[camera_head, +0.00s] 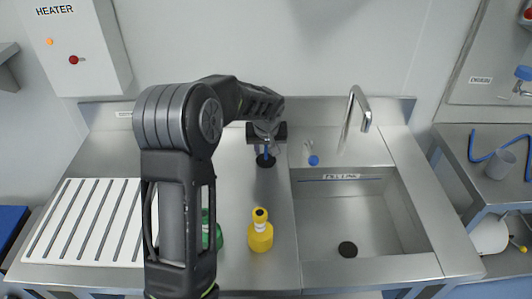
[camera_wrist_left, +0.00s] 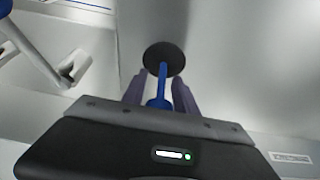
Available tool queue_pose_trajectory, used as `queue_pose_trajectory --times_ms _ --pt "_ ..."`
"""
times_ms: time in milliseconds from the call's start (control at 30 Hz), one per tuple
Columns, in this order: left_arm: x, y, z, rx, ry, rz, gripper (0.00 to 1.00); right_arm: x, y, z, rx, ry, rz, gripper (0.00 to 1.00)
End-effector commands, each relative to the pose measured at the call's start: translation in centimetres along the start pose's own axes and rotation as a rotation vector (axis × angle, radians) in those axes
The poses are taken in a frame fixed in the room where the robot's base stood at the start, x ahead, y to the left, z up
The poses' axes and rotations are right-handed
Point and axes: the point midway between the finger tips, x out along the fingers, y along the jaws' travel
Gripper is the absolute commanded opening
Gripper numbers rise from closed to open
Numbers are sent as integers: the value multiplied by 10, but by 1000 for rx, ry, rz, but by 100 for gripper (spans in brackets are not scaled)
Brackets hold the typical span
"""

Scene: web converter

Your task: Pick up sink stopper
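The sink stopper is a black disc (camera_head: 266,161) with a blue handle, on the steel counter left of the sink. In the left wrist view its disc (camera_wrist_left: 163,58) lies just beyond the fingertips. Its blue handle (camera_wrist_left: 162,72) stands between the fingers, with a gap showing on each side. My left gripper (camera_head: 266,150) is over the stopper, pointing down; in the wrist view the gripper (camera_wrist_left: 160,80) is open around the handle. My right gripper is not in view.
The sink basin (camera_head: 408,215) has a dark round drain (camera_head: 348,249) and a tap (camera_head: 352,115) behind. A yellow bottle (camera_head: 260,235) and a green bottle (camera_head: 211,235) stand at the counter's front. A blue-tipped item (camera_head: 313,160) lies right of the stopper. A slatted white board (camera_head: 80,222) is left.

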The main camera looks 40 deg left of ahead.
Motion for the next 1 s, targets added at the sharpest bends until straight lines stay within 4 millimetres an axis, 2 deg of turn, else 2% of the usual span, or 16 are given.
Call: queue_pose_trajectory --times_ms 67,400,833,1000 --pt "0 0 0 0 0 0 28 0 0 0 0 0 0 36" --pt "0 0 0 0 0 0 0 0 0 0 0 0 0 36" --pt "-1 0 -1 0 1 0 0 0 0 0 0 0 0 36" --pt "-12 1 -6 0 4 2 0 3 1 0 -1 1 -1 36"
